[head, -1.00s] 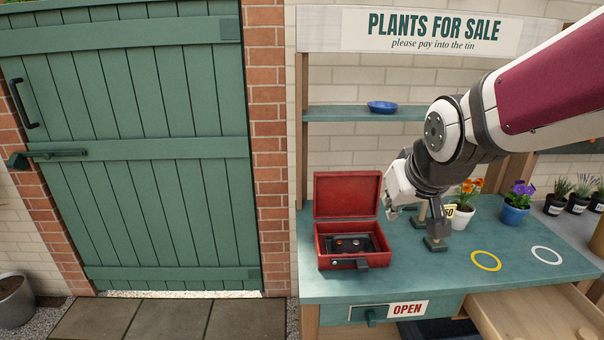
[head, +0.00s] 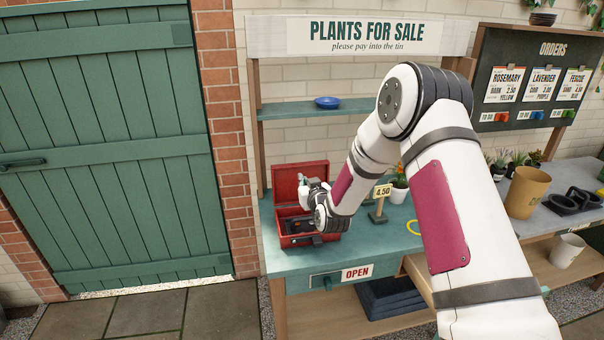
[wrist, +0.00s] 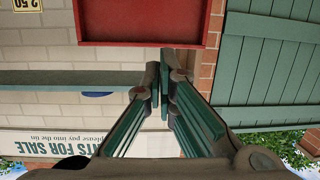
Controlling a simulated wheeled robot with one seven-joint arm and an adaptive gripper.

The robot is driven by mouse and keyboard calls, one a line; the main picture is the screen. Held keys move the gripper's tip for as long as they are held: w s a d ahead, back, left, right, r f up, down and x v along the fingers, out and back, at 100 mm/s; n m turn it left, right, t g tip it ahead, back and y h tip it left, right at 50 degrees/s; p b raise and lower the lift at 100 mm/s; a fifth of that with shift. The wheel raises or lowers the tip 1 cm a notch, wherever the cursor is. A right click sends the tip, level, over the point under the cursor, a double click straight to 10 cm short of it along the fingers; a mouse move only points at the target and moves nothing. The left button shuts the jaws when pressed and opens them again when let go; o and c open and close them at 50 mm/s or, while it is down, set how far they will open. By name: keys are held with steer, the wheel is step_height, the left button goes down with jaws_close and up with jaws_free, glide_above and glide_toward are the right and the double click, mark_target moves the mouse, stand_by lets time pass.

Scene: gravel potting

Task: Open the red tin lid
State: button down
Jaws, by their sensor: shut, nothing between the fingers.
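The red tin stands on the green counter (head: 268,262), its front wall (head: 300,240) facing me. Its lid (head: 284,183) stands upright at the back, open. A dark tray shows inside the tin, partly covered by my arm. My gripper (head: 304,179) is in front of the raised lid and above the tin; its fingers are small and partly hidden in the head view. In the wrist view, my gripper (wrist: 162,82) is shut and empty, with the red lid (wrist: 145,20) beyond the fingertips. I cannot tell whether they touch it.
A price stand (head: 378,215) and a potted plant (head: 398,190) stand right of the tin, close to my arm. A blue dish (head: 327,102) sits on the shelf above. A tan pot (head: 527,192) stands far right. A green door (head: 100,150) is at the left.

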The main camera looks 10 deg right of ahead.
steer(key=m+t+h+p, duration=0.1)
steer(key=t+p, duration=0.1)
glide_toward(299, 171)
steer(key=w+b, duration=0.2)
steer(key=w, duration=0.5)
steer(key=shift+f, duration=0.1)
stand_by(0.4)
steer(key=shift+w+g+b, duration=0.8)
steer(key=shift+w+b, duration=0.1)
steer(key=shift+w, duration=0.2)
steer(key=shift+w+f+b, duration=0.2)
steer(key=shift+w+b, duration=0.1)
steer(key=shift+w, duration=0.3)
steer(key=shift+s+r, duration=0.1)
